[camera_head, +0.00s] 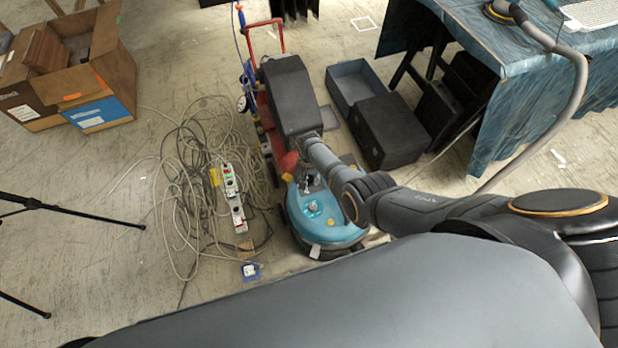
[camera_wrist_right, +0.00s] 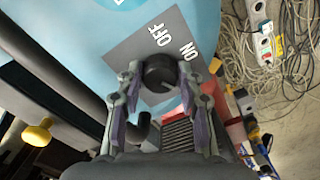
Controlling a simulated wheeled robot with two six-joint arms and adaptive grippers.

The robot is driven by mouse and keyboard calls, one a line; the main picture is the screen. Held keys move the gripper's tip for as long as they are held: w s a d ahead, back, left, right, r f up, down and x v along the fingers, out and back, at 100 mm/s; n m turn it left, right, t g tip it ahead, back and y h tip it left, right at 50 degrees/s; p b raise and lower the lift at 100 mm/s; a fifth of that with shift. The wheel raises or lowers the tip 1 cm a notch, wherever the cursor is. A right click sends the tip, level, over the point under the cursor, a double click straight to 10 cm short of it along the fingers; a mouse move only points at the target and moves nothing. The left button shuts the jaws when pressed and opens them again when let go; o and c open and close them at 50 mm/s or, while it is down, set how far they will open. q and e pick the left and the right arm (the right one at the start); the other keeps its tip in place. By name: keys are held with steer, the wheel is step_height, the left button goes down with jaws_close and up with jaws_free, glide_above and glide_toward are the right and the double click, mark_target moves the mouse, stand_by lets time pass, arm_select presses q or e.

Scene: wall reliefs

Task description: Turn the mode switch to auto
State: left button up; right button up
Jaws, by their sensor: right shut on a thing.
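In the right wrist view a black round knob (camera_wrist_right: 160,73) sits on a grey plate (camera_wrist_right: 143,43) lettered OFF and ON. No AUTO label shows. The plate is on the blue housing (camera_wrist_right: 75,45) of a floor machine, whose blue top (camera_head: 325,225) also shows in the head view. My right gripper (camera_wrist_right: 160,78) is shut on the knob, one fingertip at each side. In the head view my right gripper (camera_head: 312,182) is small and partly hidden beside my arm, above the machine; the knob cannot be made out there. My left gripper is not in view.
Tangled cables (camera_head: 195,150) and a power strip (camera_head: 235,200) lie left of the machine. A black case (camera_head: 388,130) and an open crate (camera_head: 355,85) stand right of it. A draped table (camera_head: 530,95) is at the right. Cardboard boxes (camera_head: 75,75) stand far left.

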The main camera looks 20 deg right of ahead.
mark_target(309, 179)
steer(key=o, duration=1.2)
step_height(309, 179, up, 12)
stand_by(0.4)
